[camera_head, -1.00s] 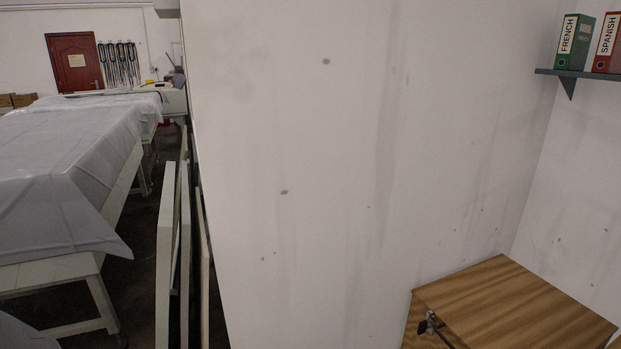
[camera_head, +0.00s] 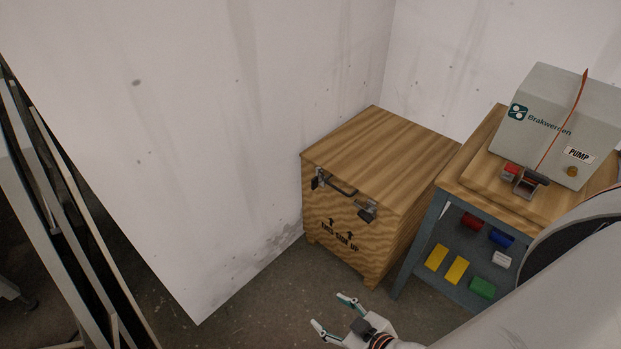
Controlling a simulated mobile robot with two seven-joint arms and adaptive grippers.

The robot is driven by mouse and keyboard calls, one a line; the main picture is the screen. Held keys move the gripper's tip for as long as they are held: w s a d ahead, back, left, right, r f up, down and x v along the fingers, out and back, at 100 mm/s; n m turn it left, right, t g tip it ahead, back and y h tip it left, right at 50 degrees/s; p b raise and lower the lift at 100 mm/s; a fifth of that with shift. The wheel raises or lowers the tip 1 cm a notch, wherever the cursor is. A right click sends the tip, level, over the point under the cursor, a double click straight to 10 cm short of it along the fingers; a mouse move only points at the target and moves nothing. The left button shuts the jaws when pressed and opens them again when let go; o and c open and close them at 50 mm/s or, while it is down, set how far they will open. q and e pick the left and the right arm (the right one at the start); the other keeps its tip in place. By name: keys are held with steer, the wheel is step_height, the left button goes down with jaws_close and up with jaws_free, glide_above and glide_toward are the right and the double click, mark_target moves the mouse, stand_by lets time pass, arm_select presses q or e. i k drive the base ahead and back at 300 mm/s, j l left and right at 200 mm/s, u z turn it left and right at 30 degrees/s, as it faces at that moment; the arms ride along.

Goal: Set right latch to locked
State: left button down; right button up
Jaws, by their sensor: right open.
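A wooden crate (camera_head: 345,226) with a closed lid (camera_head: 380,155) stands against the wall in the head view. Its front carries two latches and a dark handle (camera_head: 340,184) between them. The left latch (camera_head: 318,179) and the right latch (camera_head: 367,211) are small metal pieces at the lid's front edge. Their exact settings are too small to tell. My right gripper (camera_head: 333,315) is open and empty, low in the picture, in front of the crate and apart from it. My left gripper is not in view.
A workbench (camera_head: 452,180) right of the crate holds a grey pump unit (camera_head: 555,120). Its lower shelf (camera_head: 455,285) carries several coloured blocks. Pale panels (camera_head: 60,220) lean at the left. The floor (camera_head: 250,310) before the crate is clear.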

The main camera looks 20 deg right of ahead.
mark_target(366, 215)
steer(key=z, duration=1.2)
